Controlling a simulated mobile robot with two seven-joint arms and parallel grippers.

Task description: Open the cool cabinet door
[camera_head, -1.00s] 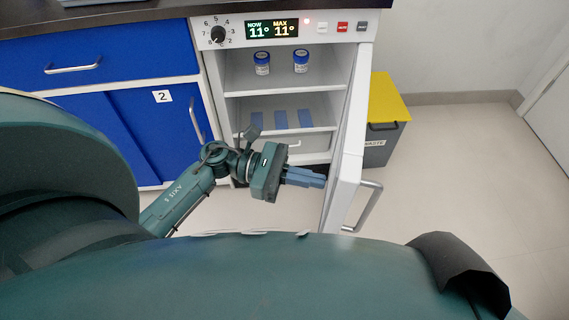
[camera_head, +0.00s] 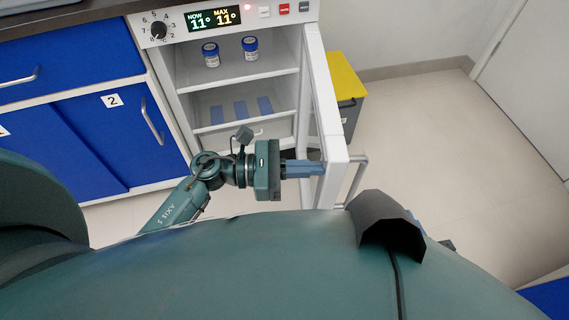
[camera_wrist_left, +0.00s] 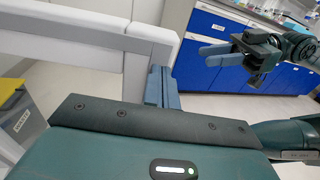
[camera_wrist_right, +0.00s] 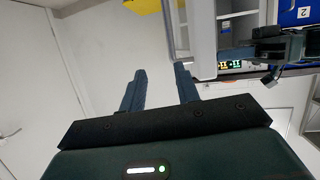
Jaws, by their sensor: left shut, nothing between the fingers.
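The white cool cabinet (camera_head: 188,95) has its door (camera_head: 322,95) standing wide open, swung out on the right side. The door's handle (camera_head: 358,180) is on its outer face. My left gripper (camera_head: 318,168) is shut and empty, with its fingers against or very near the inner side of the door close to its free edge; exact contact cannot be told. The door frame also fills the upper left of the left wrist view (camera_wrist_left: 70,45). My right gripper (camera_wrist_right: 160,85) is open and empty, away from the door; it also shows in the left wrist view (camera_wrist_left: 222,52).
Inside the cabinet, two jars (camera_head: 211,55) and several blue pieces (camera_head: 241,111) stand on shelves. A grey waste bin with a yellow lid (camera_head: 342,77) is behind the door. Blue cupboards (camera_head: 80,130) are to the left. The floor (camera_head: 430,130) on the right is clear.

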